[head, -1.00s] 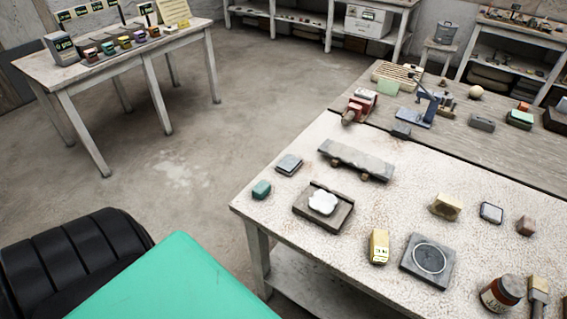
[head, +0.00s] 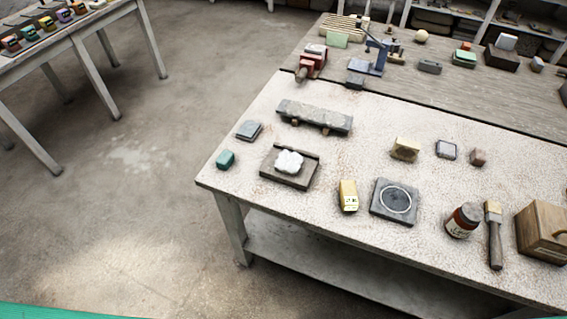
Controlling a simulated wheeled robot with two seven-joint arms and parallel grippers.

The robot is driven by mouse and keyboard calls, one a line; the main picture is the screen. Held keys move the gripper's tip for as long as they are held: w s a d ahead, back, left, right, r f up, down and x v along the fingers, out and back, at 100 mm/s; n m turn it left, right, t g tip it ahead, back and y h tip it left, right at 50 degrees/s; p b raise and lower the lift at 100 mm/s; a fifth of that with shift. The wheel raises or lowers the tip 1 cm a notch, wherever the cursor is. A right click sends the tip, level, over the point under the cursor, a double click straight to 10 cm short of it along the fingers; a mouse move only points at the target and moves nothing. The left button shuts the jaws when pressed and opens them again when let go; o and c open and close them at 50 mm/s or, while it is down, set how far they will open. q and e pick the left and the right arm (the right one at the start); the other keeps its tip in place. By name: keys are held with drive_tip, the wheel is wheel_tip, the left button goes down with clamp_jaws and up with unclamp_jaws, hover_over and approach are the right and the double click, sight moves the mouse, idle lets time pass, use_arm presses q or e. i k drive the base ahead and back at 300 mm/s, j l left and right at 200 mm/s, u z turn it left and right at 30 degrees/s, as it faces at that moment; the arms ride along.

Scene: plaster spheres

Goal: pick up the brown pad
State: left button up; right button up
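A small brownish block (head: 478,157) lies on the near worktable, right of the middle; it is the brownest pad-like thing I see. It stands alone, right of a small grey pad with a dark rim (head: 446,149), with a gap between them. Nothing covers it. Neither of my grippers is in the head view.
Open floor (head: 130,200) lies to the left.

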sight(478, 155)
drive_tip(key=z, duration=1.4)
drive_tip(key=l, duration=0.1)
